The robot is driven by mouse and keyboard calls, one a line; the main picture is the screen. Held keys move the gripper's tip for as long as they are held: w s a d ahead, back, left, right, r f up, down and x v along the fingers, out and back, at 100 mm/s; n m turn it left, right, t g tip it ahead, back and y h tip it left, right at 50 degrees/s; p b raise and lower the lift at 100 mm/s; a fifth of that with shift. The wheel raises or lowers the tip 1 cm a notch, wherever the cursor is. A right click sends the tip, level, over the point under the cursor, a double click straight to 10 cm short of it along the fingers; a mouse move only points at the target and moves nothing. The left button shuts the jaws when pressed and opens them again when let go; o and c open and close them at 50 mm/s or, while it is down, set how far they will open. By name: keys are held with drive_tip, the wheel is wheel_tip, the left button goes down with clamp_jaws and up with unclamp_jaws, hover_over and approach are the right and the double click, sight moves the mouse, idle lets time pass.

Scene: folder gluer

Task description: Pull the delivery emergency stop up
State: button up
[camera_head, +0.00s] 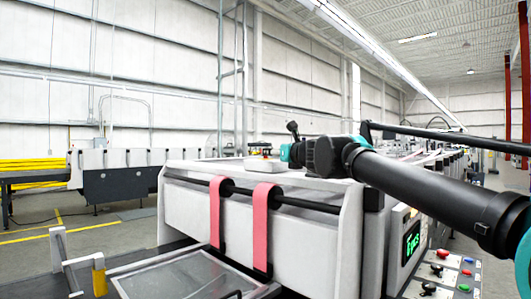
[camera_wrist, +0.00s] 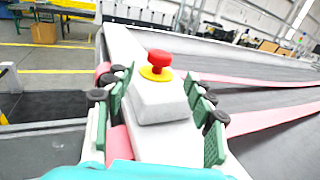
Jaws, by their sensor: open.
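The delivery emergency stop (camera_wrist: 158,60) is a red mushroom button with a yellow collar below it. In the wrist view it stands upright on a pale grey box (camera_wrist: 158,101), which sits on a narrow light-coloured machine top. My gripper (camera_wrist: 156,88) is open, with green-padded fingers on the left and right of the box. The button is beyond the fingertips in the picture and nothing grips it. I cannot tell whether the fingers touch the box. In the head view my gripper (camera_head: 289,146) is at the top of the white machine housing; the button is too small there to make out clearly.
Pink belts (camera_head: 262,225) hang over a black bar on the white housing (camera_head: 185,210). A control panel (camera_head: 411,237) with a green-lit display is at the right, above several coloured buttons. Dark belt surface lies right of the box in the wrist view. Open floor is at the left.

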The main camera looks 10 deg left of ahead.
drive_tip(key=x, duration=0.9)
drive_tip(key=shift+w, duration=0.15)
clamp_jaws()
